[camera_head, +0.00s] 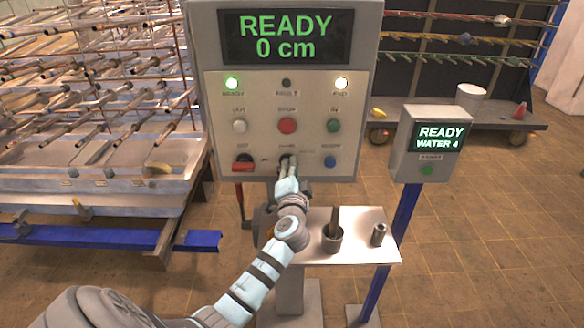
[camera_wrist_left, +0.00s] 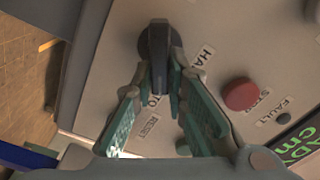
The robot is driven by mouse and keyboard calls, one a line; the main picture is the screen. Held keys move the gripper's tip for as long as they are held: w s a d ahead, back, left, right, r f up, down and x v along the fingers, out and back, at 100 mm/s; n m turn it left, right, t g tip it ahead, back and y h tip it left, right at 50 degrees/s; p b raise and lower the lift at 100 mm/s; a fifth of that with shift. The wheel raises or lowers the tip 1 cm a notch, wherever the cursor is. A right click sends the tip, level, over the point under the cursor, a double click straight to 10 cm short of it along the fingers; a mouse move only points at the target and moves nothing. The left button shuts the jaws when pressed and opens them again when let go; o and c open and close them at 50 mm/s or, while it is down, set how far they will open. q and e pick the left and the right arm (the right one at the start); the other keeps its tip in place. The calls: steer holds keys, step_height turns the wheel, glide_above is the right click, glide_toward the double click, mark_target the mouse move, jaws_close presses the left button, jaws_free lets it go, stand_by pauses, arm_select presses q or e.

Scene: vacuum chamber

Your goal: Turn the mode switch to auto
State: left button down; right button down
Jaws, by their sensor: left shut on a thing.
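The mode switch (camera_wrist_left: 155,44) is a dark rotary knob on the grey control panel (camera_head: 213,112). In the head view the knob is mostly hidden behind my left gripper (camera_head: 288,167), low in the middle of the panel. In the left wrist view, my left gripper (camera_wrist_left: 171,92) has its two fingers closed on the knob's bar, one on each side. Labels reading "HA…" and "…TO" show partly beside the knob; the fingers cover part of the lettering. Which label the knob points to, I cannot tell. My right gripper is not in view.
A red button (camera_head: 288,125), a white button (camera_head: 239,126), a blue button (camera_head: 330,161) and a red-handled switch (camera_head: 243,163) sit close by. The display (camera_head: 286,37) reads READY, 0 cm. A small table (camera_head: 355,247) with metal parts stands below.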

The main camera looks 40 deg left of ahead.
arm_select(q)
steer(key=shift+f, duration=0.1)
steer(key=c, duration=1.6)
jaws_free()
steer(key=shift+s, duration=0.1)
steer(key=v, duration=1.2)
